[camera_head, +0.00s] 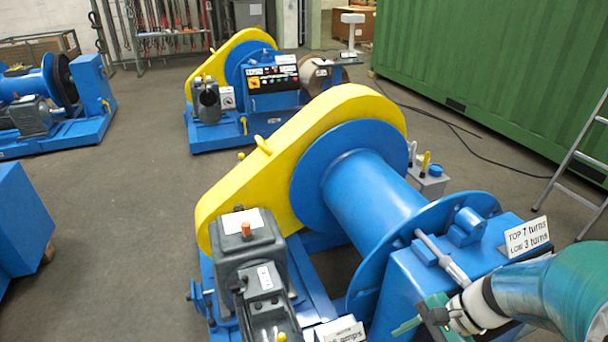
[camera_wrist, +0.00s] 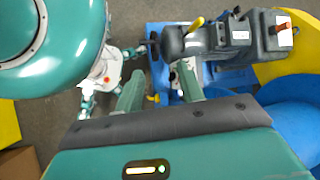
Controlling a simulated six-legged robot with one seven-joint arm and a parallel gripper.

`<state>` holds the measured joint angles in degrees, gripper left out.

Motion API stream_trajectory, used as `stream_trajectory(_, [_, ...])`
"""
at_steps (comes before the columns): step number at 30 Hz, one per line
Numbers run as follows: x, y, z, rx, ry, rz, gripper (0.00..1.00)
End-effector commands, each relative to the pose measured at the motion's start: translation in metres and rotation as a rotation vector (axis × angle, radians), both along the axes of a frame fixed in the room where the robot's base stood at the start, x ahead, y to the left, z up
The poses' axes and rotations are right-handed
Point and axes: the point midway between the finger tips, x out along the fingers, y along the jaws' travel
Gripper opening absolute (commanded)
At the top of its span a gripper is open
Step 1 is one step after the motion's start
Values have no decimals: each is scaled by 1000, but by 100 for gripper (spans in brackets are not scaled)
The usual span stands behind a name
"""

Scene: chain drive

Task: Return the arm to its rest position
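My gripper (camera_head: 418,314) is at the lower right of the head view, with my teal arm coming in from the right edge. It is in front of the blue housing of the near winch (camera_head: 372,200). In the wrist view my gripper (camera_wrist: 158,82) shows two green fingers apart with a gap between them. I see nothing held in the gap. The winch's grey motor and gearbox (camera_wrist: 235,38) lie beyond the fingers, and its blue base shows through the gap. I cannot tell how far the fingers are from the winch.
A label plate (camera_head: 527,237) stands on the winch housing near my arm. A second winch (camera_head: 250,85) is behind, and another blue machine (camera_head: 50,105) is at left. A ladder (camera_head: 575,170) and a green container (camera_head: 500,70) are at right. Floor at left centre is clear.

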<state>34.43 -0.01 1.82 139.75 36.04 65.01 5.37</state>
Motion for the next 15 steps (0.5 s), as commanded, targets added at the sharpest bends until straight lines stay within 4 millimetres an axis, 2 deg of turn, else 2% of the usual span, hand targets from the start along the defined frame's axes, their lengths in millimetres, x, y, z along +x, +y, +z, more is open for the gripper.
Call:
stream_trajectory(6, [-5, 21, 44, -296, -196, 325, 38])
stream_trajectory(15, [-12, 43, 112, -667, -525, 698, 38])
